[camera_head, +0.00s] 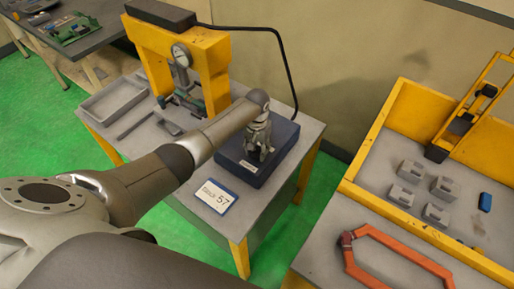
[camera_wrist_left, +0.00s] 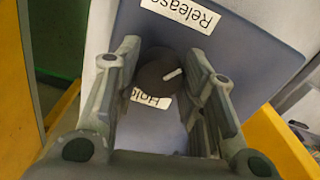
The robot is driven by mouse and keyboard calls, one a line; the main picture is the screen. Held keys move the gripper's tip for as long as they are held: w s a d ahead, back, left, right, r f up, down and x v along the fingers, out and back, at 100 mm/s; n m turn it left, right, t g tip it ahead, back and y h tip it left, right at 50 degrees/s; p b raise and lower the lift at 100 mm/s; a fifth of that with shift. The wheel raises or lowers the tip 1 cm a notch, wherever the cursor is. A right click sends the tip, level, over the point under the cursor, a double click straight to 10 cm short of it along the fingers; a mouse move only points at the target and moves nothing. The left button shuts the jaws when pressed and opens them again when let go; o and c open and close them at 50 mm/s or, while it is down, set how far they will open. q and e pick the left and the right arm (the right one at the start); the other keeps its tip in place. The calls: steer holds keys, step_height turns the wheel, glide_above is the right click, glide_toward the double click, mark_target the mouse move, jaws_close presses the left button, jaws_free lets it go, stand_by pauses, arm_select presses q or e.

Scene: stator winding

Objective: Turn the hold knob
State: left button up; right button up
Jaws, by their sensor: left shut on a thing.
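The dark round knob (camera_wrist_left: 160,76) with a white pointer mark shows in the left wrist view, on the face of a dark blue box (camera_wrist_left: 255,50). A white "Hold" label (camera_wrist_left: 150,99) is partly hidden by the knob, and a "Release" label (camera_wrist_left: 181,13) lies beyond it. My left gripper (camera_wrist_left: 166,68) has its fingers on both sides of the knob and is shut on it. In the head view, the left gripper (camera_head: 259,138) points down over the box (camera_head: 272,172); the knob is hidden there. My right gripper is not in view.
The box stands on a grey table (camera_head: 310,132) with a "57" card (camera_head: 213,196), a tray (camera_head: 112,101) and a yellow press (camera_head: 215,65). A black cable (camera_head: 290,70) arches behind the box. A yellow-walled bin (camera_head: 410,105) with grey blocks stands at the right.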

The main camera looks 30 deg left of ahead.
mark_target(257, 149)
arm_select(q)
steer(key=n, duration=0.5)
steer(key=shift+w+r+n, duration=0.1)
steer(key=shift+n, duration=0.9)
steer(key=o, duration=1)
step_height(257, 149, up, 12)
stand_by(0.3)
